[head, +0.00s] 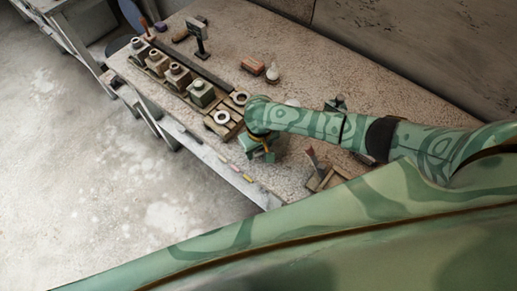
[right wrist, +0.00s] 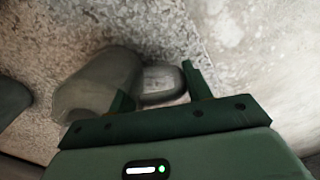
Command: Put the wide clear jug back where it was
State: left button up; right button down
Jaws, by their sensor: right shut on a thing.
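My right gripper (head: 259,154) points down at the front edge of the speckled bench, past the end of the row of blocks. In the right wrist view its two fingers stand on either side of a smooth, rounded, glassy grey thing (right wrist: 162,82), and it is shut on it. This looks like the wide clear jug, though its full shape is hidden. A larger grey rounded body (right wrist: 92,88) is close to the left finger; I cannot tell if they touch. In the head view my arm and gripper hide the jug. My left gripper is not in view.
Several square blocks with round tops (head: 179,75) line the bench's left side. Pale rings (head: 221,117) lie beside the gripper. A wooden holder (head: 323,180) stands to its right. A brick-coloured block (head: 254,66) lies further back. The bench's back right is clear.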

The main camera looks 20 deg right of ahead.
jog(key=c, duration=0.6)
grip_release()
jog(key=shift+f, duration=0.1)
jog(key=shift+c, duration=0.2)
notch_tip(320, 180, up, 12)
jog(key=p, duration=0.5)
jog(key=shift+s+d, duration=0.1)
